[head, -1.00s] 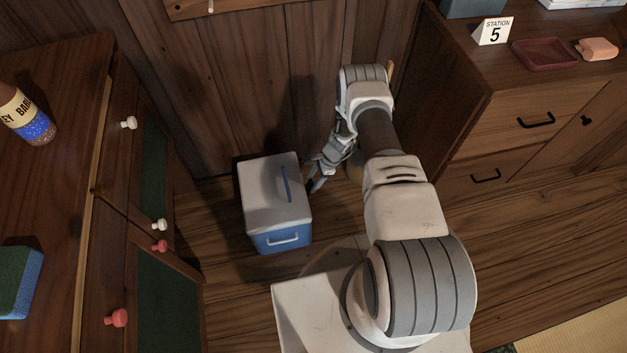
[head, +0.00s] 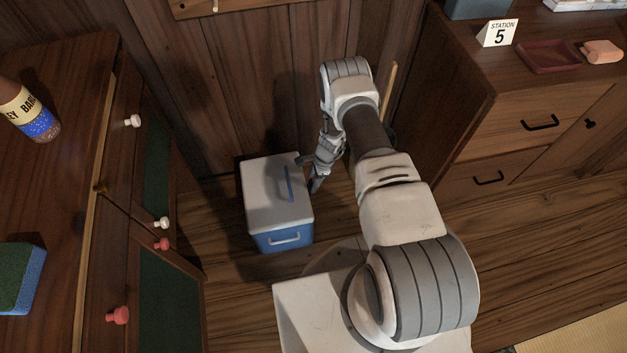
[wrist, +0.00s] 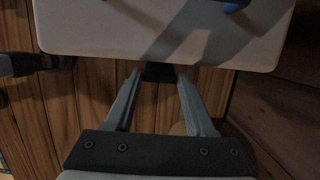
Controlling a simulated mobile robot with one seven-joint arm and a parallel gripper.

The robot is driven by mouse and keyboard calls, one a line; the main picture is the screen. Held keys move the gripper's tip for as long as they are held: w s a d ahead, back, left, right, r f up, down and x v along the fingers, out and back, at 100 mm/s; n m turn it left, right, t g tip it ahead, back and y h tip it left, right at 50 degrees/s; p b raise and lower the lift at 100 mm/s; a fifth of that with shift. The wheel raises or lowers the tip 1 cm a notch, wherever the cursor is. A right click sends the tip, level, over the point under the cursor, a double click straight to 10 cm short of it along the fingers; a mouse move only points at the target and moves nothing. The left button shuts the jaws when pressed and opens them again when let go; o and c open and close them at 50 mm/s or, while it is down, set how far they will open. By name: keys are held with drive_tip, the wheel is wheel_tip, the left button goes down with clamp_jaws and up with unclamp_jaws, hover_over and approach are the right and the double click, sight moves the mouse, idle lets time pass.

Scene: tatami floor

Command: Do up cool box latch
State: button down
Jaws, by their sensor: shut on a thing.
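The cool box (head: 268,207) stands on the floor in the head view, blue below a pale lid that looks closed. A blue bar handle (head: 290,184) lies on the lid and a pale handle (head: 284,240) is on the front. In the wrist view the pale lid (wrist: 110,30) fills the top. A small dark latch (wrist: 158,72) shows at the lid's edge, between the fingertips. My gripper (head: 310,174) is at the box's right side, shut on the latch; it also shows in the wrist view (wrist: 159,76). How far the latch is fastened cannot be told.
A wooden cabinet with small knobs (head: 132,121) stands close on the left. A drawer unit (head: 540,122) stands on the right, with a station sign (head: 498,33) on top. A plank wall is behind the box.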

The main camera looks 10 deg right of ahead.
drive_tip(key=shift+c, duration=1.2)
unclamp_jaws()
drive_tip(key=p+v, duration=0.5)
drive_tip(key=v, duration=1.2)
drive_tip(key=shift+r+p, duration=0.25)
drive_tip(key=shift+p, duration=0.1)
